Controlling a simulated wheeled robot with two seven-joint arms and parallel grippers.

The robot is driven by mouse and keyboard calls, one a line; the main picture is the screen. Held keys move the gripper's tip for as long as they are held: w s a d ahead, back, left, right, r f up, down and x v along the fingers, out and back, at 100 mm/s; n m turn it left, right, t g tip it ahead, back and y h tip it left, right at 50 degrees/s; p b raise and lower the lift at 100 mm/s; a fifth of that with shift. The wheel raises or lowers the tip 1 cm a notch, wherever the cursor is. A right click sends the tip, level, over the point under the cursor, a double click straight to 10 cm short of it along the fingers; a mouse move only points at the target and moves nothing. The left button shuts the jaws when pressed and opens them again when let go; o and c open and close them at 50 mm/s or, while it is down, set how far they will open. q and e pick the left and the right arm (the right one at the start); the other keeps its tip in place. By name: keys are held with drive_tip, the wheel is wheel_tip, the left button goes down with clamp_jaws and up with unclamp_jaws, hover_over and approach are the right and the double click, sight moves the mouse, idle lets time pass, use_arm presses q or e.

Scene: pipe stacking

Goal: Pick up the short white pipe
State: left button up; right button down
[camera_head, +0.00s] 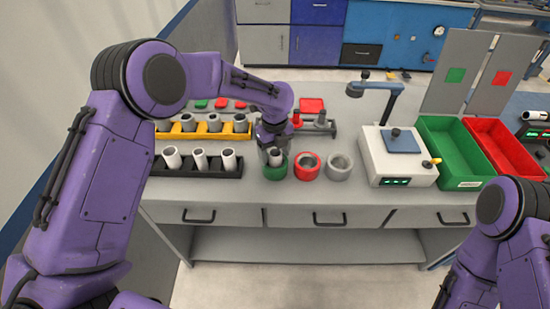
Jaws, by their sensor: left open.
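Several white pipes stand tilted in a black rack on the grey bench; one is the left pipe (172,157), one the middle pipe (200,158) and one the right pipe (229,159). My left gripper (272,148) points down, open, over the green ring holder (276,172), to the right of the black rack (185,172). A greyish pipe (275,157) shows at the green holder, just under the gripper; whether the fingers touch it I cannot tell. My right arm shows at the lower right; its gripper is out of view.
A red ring (307,168) and a grey ring (338,167) stand right of the green holder. A yellow rack (243,134) with grey pieces is behind. A white device (374,166), a green bin (430,136) and a red bin (520,158) stand to the right.

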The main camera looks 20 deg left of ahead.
use_arm(q)
drive_tip(key=shift+f, duration=0.2)
drive_tip(key=c, duration=1.2)
drive_tip(key=shift+r, duration=0.15)
drive_tip(key=shift+r, duration=0.3)
wheel_tip(320, 180, up, 3)
drive_tip(key=shift+s+f+b, duration=0.15)
drive_tip(key=shift+b, duration=0.25)
drive_tip(key=s+r+b, duration=0.2)
drive_tip(key=s+r, duration=0.7)
drive_tip(key=s, duration=0.4)
drive_tip(key=shift+s+a+r+b, duration=0.25)
drive_tip(key=shift+s+a+b, duration=0.1)
drive_tip(key=shift+a, duration=0.1)
